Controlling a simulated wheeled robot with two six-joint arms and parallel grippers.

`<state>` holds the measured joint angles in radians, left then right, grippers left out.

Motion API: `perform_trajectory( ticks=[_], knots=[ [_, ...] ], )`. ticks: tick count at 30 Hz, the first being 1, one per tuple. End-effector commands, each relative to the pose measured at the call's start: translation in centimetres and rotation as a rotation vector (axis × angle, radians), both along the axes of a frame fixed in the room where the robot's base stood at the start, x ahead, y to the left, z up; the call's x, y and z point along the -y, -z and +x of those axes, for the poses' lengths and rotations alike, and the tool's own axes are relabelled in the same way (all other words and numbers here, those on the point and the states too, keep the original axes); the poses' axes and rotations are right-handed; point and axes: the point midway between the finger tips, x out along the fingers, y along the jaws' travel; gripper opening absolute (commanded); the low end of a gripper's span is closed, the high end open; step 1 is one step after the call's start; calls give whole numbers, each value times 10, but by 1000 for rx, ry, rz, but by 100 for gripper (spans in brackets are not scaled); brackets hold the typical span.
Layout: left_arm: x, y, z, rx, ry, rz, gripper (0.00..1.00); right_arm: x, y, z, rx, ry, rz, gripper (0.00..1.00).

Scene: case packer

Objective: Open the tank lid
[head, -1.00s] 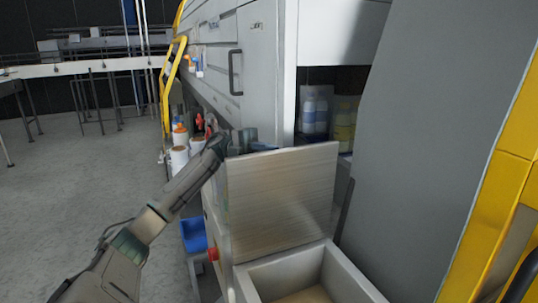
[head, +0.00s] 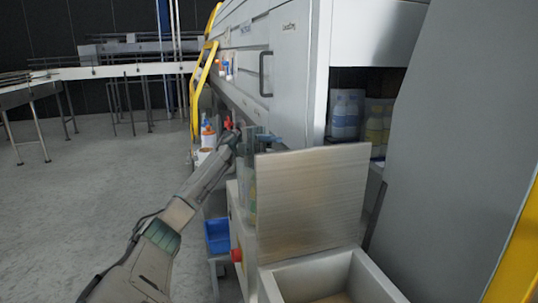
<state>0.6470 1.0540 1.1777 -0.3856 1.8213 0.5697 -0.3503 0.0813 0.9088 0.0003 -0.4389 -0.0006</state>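The tank (head: 272,284) is a pale grey open box at the bottom of the head view, with a tan bottom partly in sight. Its lid (head: 312,200) is a brushed metal plate that stands raised, nearly upright, along the tank's far side. My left arm comes in from the lower left. My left gripper (head: 250,140) is at the lid's upper left corner, partly behind it. Its fingertips are small and partly hidden, so I cannot tell whether they touch the lid. My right gripper is not in view.
A grey machine cabinet (head: 290,60) stands behind the tank, with bottles (head: 345,115) on an inner shelf. A large grey panel (head: 460,130) and yellow frame (head: 515,250) stand at right. A blue bin (head: 217,236) and red knob (head: 237,255) are left of the tank.

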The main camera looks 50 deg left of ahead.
Motion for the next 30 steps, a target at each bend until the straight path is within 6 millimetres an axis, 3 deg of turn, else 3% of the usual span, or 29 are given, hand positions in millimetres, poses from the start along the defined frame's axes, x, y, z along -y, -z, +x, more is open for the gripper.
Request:
perform_trajectory(
  ticks=[7,30],
  knots=[
    [-19,4,0,0,-1,0,38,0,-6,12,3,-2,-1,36],
    [-20,4,0,-1,0,1,38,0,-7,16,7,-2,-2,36]
  ],
)
